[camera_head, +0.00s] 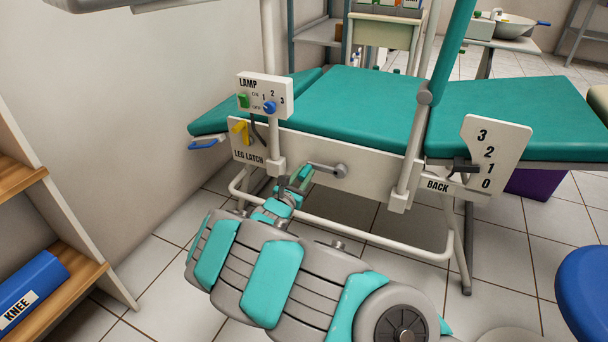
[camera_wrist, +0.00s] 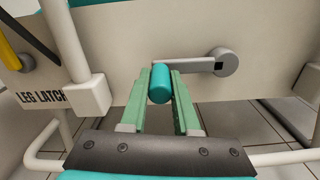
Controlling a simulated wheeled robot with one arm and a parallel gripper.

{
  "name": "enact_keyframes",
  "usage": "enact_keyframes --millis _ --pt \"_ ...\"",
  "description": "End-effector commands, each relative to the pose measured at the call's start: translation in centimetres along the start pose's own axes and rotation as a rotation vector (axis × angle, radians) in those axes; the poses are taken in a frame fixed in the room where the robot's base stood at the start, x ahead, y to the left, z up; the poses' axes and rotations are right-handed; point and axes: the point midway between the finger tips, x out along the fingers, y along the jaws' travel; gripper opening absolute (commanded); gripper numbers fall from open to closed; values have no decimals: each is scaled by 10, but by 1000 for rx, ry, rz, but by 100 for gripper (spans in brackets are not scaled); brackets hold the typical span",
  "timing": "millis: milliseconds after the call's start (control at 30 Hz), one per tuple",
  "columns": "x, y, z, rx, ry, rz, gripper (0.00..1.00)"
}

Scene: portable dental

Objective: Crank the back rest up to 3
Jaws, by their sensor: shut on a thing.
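The crank (camera_head: 325,168) sits on the pale side panel of the teal couch. Its grey arm (camera_wrist: 200,64) points left from the round hub (camera_wrist: 222,62). My gripper (camera_head: 301,176) is shut on the teal crank handle (camera_wrist: 160,84), with one green finger on each side in the wrist view. At the right, the BACK scale (camera_head: 503,137) reads 3, 2, 1, 0 from the top. Its dark pointer (camera_head: 463,166) lies near 1; its exact reading is hard to tell. A flat teal section (camera_head: 515,108) is behind the scale. A steep teal pad (camera_head: 455,40) stands at a grey pivot.
The yellow LEG LATCH lever (camera_head: 240,131) and the LAMP switch box (camera_head: 265,96) are left of the crank. A white frame bar (camera_head: 400,253) runs low before the panel. A shelf (camera_head: 60,290) stands left and a blue stool (camera_head: 585,285) right.

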Motion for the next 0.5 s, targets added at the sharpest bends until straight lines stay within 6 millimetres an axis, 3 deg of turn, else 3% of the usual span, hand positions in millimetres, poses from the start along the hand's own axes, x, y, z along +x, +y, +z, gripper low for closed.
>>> enact_keyframes --millis 200,500 --pt "0 0 0 0 0 0 0" --pt "0 0 0 0 0 0 0"
